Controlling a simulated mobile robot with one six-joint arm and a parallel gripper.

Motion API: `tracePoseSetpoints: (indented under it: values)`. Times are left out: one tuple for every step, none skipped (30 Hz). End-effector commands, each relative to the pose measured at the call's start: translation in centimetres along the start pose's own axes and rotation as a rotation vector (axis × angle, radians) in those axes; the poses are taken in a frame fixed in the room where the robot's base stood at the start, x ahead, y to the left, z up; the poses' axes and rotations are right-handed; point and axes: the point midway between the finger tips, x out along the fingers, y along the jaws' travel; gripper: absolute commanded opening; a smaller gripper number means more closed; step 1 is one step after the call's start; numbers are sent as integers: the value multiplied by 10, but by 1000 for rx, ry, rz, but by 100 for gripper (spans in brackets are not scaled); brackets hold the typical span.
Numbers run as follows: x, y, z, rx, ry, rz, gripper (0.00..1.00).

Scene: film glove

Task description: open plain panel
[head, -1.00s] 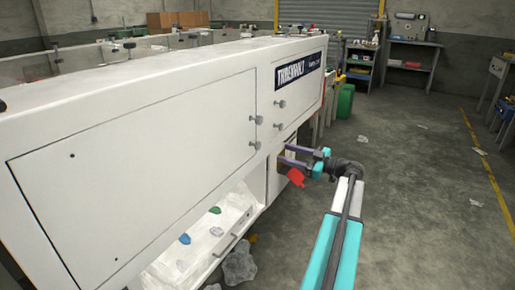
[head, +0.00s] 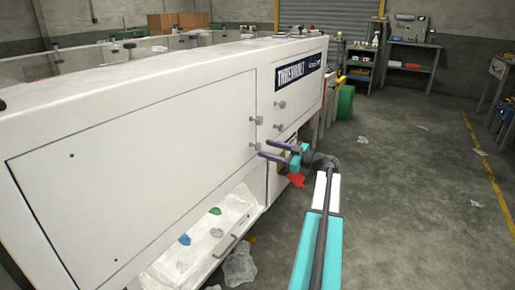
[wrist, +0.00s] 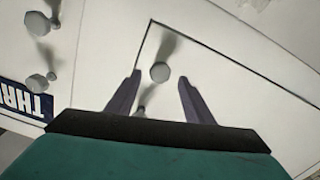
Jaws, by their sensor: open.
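The plain panel (head: 140,145) is the large white door without a logo, on the left of the white machine's side. It looks shut. Two grey knobs sit at its right edge, an upper knob (head: 252,120) and a lower knob (head: 254,146). My gripper (head: 262,148) is at the lower knob's height, its purple fingers pointing at the panel edge. In the wrist view my gripper (wrist: 159,79) is open. The lower knob (wrist: 159,72) appears between the fingertips, near the panel's corner. Whether the fingers touch it I cannot tell. The upper knob (wrist: 141,112) is partly hidden.
A panel with a dark logo (head: 298,70) and its own two knobs adjoins on the right. Below the plain panel is an open bay with coloured pieces (head: 215,211). A red item (head: 296,180) shows under my gripper. The floor (head: 410,200) to the right is mostly clear.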

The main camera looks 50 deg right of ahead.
Motion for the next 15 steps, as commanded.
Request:
tracePoseSetpoints:
  values:
    - [9,0,0,0,1,-2,47]
    - [13,0,0,0,1,-3,47]
    - [19,0,0,0,1,-3,47]
    - [22,0,0,0,1,-2,47]
    - [26,0,0,0,0,-1,47]
    - [31,0,0,0,0,-1,47]
    - [35,0,0,0,1,-2,47]
    - [38,0,0,0,1,-2,47]
    - [41,0,0,0,0,-2,47]
    - [44,0,0,0,0,-1,47]
    - [46,0,0,0,0,0,47]
    - [48,0,0,0,0,0,47]
    - [49,0,0,0,0,0,47]
    - [50,0,0,0,0,0,47]
    - [52,0,0,0,0,0,47]
